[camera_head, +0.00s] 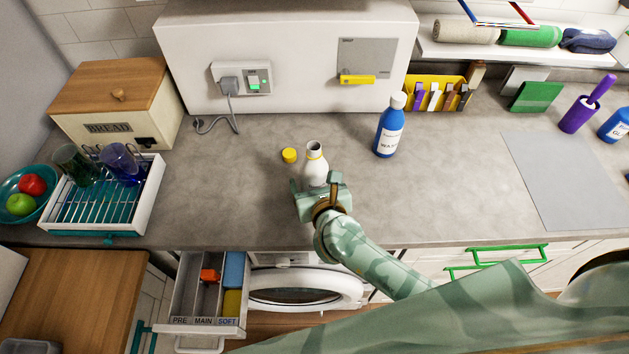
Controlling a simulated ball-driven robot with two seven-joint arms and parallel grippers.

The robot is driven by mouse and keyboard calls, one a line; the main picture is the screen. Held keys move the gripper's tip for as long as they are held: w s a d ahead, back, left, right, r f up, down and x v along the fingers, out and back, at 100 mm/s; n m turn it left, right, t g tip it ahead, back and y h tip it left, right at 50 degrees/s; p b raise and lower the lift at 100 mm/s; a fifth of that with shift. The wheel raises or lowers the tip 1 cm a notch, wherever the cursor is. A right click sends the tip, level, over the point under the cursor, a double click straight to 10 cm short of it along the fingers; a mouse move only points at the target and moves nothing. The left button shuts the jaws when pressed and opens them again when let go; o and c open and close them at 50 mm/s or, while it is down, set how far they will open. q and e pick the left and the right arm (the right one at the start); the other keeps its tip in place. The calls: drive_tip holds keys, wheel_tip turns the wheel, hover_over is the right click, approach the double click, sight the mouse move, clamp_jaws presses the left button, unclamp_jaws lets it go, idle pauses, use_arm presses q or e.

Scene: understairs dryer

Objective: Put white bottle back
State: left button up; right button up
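The white bottle (314,169) stands on the grey counter in front of the white wall box, its neck uncapped and dark inside. A yellow cap (289,155) lies on the counter just left of it. My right gripper (318,185) is at the bottle's near side, with its fingers about the lower body. The gripper hides the bottle's base, and I cannot tell whether the fingers press on it. My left gripper is not in view.
A blue bottle (389,128) stands to the right, near a yellow holder (437,94). A dish rack (147,205) with glasses and a bread box (118,97) are left. A detergent drawer (210,295) is pulled out below the counter edge. The washer door (340,287) shows beside it.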

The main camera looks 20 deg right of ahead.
drive_tip(key=shift+r, duration=0.25)
drive_tip(key=p+v, duration=0.1)
drive_tip(key=v, duration=1.1)
